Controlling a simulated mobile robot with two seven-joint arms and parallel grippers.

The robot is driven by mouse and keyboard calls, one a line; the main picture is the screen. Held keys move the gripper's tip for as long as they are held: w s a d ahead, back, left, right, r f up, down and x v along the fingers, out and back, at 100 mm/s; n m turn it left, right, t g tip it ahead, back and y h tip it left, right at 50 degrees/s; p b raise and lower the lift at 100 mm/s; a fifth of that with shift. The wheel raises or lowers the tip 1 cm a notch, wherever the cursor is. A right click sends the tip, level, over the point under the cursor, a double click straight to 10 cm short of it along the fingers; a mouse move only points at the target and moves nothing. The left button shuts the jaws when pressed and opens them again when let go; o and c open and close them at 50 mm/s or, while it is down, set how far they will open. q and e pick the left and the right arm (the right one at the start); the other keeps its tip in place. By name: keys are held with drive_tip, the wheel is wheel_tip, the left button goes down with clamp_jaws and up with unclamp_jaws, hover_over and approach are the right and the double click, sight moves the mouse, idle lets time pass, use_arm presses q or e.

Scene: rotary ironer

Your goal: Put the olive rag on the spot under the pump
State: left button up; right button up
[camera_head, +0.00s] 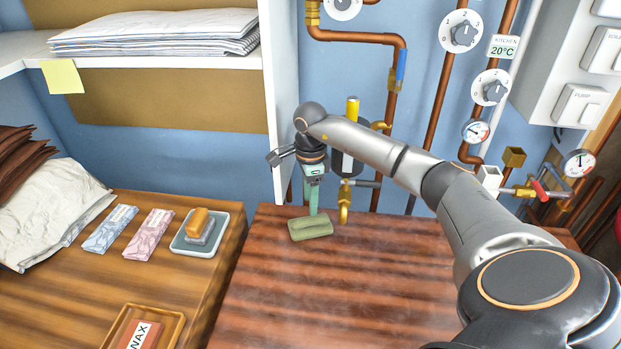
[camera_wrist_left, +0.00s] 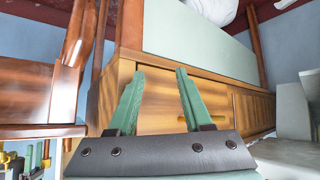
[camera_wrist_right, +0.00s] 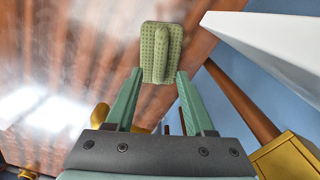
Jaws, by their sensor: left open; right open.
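The olive rag (camera_head: 310,228), a small folded cloth, lies on the dark red-brown wooden top near its back edge. My right gripper (camera_head: 313,208) points down just behind it in the head view. In the right wrist view the rag (camera_wrist_right: 160,52) shows beyond the tips of the open, empty right gripper (camera_wrist_right: 159,74). A dark cylinder among the pipes, perhaps the pump (camera_head: 347,163), is partly hidden by my right arm. I cannot make out a distinct spot under it. My left gripper (camera_wrist_left: 160,74) is open and empty, facing wooden drawers; the head view does not show it.
A brass tap (camera_head: 344,208) hangs close to the right of the rag. A white upright panel (camera_head: 281,100) stands at the left of the pipes. A soap dish (camera_head: 201,249) and a wax tray (camera_head: 176,318) lie on the left wooden top. The front of the red-brown top (camera_head: 300,300) is clear.

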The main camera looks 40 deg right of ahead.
sight(310, 219)
wheel_tip(310, 219, up, 7)
drive_tip(key=shift+f, duration=0.15)
idle(1.5)
